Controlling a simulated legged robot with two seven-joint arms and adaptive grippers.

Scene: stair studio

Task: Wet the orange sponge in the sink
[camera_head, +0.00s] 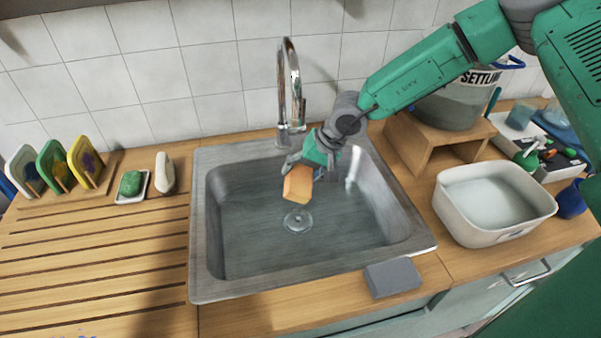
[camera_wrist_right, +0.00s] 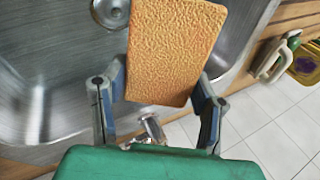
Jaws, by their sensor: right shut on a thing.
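The orange sponge (camera_head: 298,183) is held over the steel sink (camera_head: 215,250), above the drain and in front of the tap (camera_head: 291,95). My right gripper (camera_head: 310,160) is shut on the sponge. In the right wrist view the sponge (camera_wrist_right: 175,50) sits between the two fingers of the right gripper (camera_wrist_right: 160,90), with the drain beyond it. I cannot tell its exact height above the sink floor. No running water is visible at the tap. My left gripper is not in view.
A grey block (camera_head: 392,277) lies at the sink's front edge. A white basin (camera_head: 495,203) and a wooden stand (camera_head: 435,143) with a bucket are at the right. A green soap (camera_head: 130,183) on a dish, a pale brush (camera_head: 164,172) and several racked plates (camera_head: 52,167) stand left.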

